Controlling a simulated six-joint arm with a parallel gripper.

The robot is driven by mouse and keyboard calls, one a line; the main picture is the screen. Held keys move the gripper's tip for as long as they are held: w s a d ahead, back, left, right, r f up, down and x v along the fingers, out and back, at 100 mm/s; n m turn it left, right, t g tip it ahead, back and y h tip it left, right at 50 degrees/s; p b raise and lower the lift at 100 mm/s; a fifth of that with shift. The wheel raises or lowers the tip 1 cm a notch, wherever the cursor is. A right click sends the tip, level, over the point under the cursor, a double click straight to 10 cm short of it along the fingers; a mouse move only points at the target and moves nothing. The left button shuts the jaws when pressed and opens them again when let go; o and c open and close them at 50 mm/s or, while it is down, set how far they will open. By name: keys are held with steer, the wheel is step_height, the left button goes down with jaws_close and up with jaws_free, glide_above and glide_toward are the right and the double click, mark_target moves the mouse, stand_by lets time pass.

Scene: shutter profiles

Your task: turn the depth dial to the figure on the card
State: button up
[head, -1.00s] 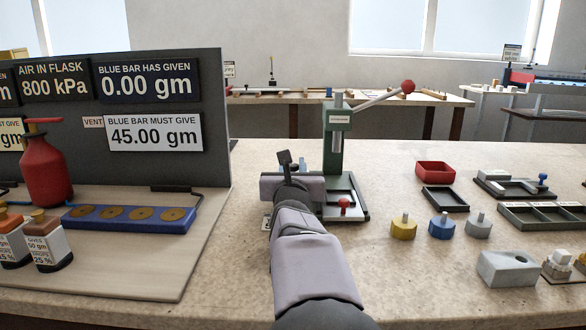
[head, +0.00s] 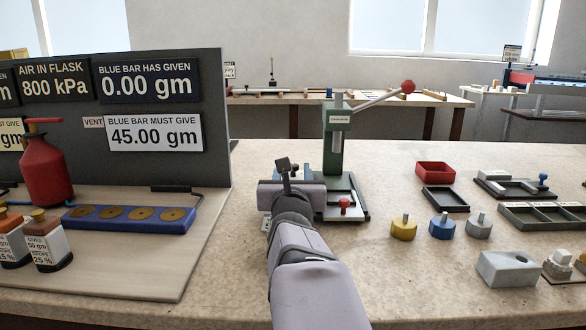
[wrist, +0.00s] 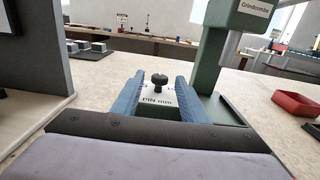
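The depth dial is a black knob (wrist: 159,79) on a pale plate (wrist: 160,101) lettered "PIN mm", at the foot of the green press. In the wrist view it stands between the tips of my gripper's two blue fingers (wrist: 161,84). The fingers are apart, with a gap on each side of the knob; I cannot tell how deep they reach around it. The dial's scale figures are too small to read. In the head view my wrist hides the fingers and most of the dial. I cannot make out a card with the dial's figure.
The green press (head: 336,150) with a red-knobbed lever (head: 408,87) stands just beyond my gripper. A dark panel (head: 215,130) rises on the left. A red tray (head: 435,168), yellow (head: 403,227) and blue (head: 441,226) knobbed pieces stand to the right. Bare bench lies between.

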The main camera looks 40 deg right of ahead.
mark_target(293, 177)
steer(key=shift+v, duration=1.65)
steer(key=shift+w+d+r+p, duration=0.1)
steer(key=shift+w+r+p, duration=0.25)
steer(key=shift+p, duration=0.25)
steer(key=w+p, duration=0.1)
steer(key=p, duration=0.1)
steer(key=w+d+r+m+g+h+p, duration=0.1)
steer(key=p, duration=0.1)
steer(key=w+r+m+p, duration=0.1)
steer(key=p, duration=0.1)
steer(key=shift+d+g+h, duration=0.2)
steer(key=shift+g+h, duration=0.1)
steer(key=shift+h, duration=0.1)
steer(key=p, duration=0.1)
steer(key=m+g+h+p, duration=0.1)
steer(key=p, duration=0.1)
steer(key=shift+w+d+f, duration=0.15)
steer(key=shift+w+d, duration=0.1)
steer(key=shift+w, duration=0.1)
steer(key=shift+f+m+g+h+p, duration=0.35)
steer(key=shift+g+p, duration=0.25)
steer(key=shift+p, duration=0.3)
steer(key=shift+s+f+m+g+h+p, duration=0.25)
steer(key=shift+f+m+g+p, duration=0.2)
steer(key=shift+f+g+p, duration=0.6)
